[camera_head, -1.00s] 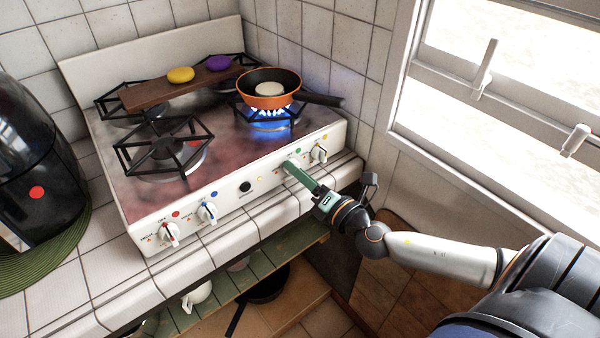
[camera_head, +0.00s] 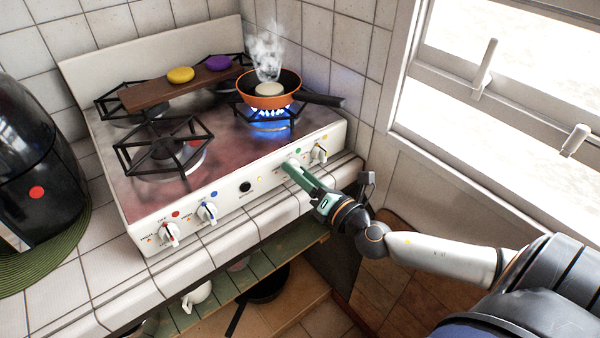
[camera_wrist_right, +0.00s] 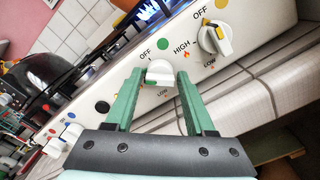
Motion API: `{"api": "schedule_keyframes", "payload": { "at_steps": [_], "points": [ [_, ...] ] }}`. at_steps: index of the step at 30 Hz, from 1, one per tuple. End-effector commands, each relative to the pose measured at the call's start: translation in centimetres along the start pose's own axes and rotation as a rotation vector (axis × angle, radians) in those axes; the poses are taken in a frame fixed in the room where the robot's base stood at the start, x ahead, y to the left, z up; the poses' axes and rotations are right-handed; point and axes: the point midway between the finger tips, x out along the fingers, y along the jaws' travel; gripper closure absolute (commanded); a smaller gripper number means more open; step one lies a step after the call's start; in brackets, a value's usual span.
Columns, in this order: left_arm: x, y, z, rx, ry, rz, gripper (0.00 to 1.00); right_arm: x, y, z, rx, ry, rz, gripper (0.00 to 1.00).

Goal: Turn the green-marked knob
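The green-marked knob (camera_wrist_right: 160,73) is white and sits below a green dot (camera_wrist_right: 163,44) on the stove's front panel. In the right wrist view my right gripper (camera_wrist_right: 159,78) has its two green fingers on either side of this knob; whether they press on it is hard to tell. In the head view the right gripper (camera_head: 292,167) reaches the panel and hides most of the knob. The burner under the orange pan (camera_head: 268,101) burns with a blue flame (camera_head: 270,113). My left gripper is not in view.
The yellow-marked knob (camera_head: 319,153) is close on the right. Red-marked (camera_head: 169,233) and blue-marked (camera_head: 207,212) knobs sit further left. A wooden board (camera_head: 165,91) with yellow and purple items lies across the back burners. A black appliance (camera_head: 35,160) stands left.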

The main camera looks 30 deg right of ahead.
Motion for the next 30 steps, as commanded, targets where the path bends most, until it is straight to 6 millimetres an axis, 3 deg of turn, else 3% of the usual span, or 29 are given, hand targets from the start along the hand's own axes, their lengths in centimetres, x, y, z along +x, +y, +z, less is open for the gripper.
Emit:
{"api": "schedule_keyframes", "payload": {
  "at_steps": [5, 16, 30],
  "points": [
    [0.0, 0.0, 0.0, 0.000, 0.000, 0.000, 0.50, 0.0, 0.0, 0.0, 0.000, 0.000, 0.000, 0.27],
    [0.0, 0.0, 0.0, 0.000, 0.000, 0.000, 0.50, -0.6, -0.1, -0.1, 0.000, 0.002, -0.001, 0.27],
    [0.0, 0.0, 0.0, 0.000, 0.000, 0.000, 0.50, -6.2, -0.1, -0.1, 0.001, 0.004, -0.003, 0.27]
  ]
}}
